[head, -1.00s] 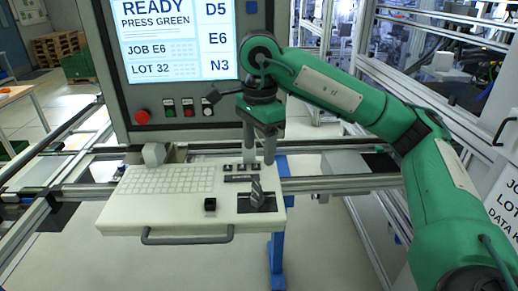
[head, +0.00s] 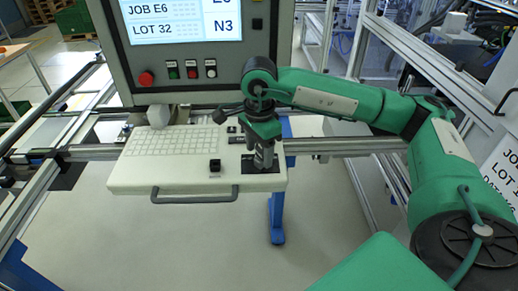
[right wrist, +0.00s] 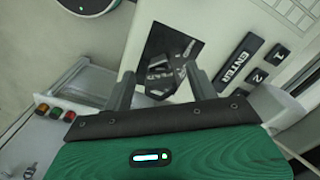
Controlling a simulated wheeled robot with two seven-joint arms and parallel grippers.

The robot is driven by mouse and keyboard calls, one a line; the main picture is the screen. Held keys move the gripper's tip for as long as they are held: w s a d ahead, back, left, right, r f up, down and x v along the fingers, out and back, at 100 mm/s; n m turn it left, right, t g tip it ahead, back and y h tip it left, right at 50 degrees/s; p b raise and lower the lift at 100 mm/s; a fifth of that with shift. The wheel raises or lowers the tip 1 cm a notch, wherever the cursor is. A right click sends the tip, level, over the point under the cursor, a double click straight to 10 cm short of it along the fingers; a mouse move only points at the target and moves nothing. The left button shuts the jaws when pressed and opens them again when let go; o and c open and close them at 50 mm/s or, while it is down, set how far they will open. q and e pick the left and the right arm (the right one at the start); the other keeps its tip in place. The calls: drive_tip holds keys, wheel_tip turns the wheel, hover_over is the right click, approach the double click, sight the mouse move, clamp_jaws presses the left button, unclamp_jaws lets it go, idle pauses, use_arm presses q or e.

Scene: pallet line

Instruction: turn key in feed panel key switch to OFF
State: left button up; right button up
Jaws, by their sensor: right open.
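The key switch is a dark square plate (head: 248,168) on the right end of the white keyboard shelf (head: 130,178). In the right wrist view the plate (right wrist: 150,48) shows with the grey key (right wrist: 160,72) standing on it. My right gripper (head: 263,163) points down over the plate, and its fingers hide most of the key in the head view. In the right wrist view the open fingers (right wrist: 160,88) stand apart, one on each side of the key. I cannot tell whether they touch it. My left gripper is not in view.
The control panel (head: 190,96) with its screen, a red knob (head: 146,78) and small buttons stands behind the shelf. A black knob (head: 215,165) sits left of the plate. A handle (head: 200,196) runs along the shelf front. An ENTER key (right wrist: 236,63) is beside the plate.

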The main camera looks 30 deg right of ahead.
drive_tip(key=shift+f, duration=0.75)
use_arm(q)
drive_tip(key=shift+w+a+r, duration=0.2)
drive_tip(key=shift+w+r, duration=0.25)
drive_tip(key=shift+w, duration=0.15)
use_arm(e)
drive_tip(key=shift+f, duration=0.25)
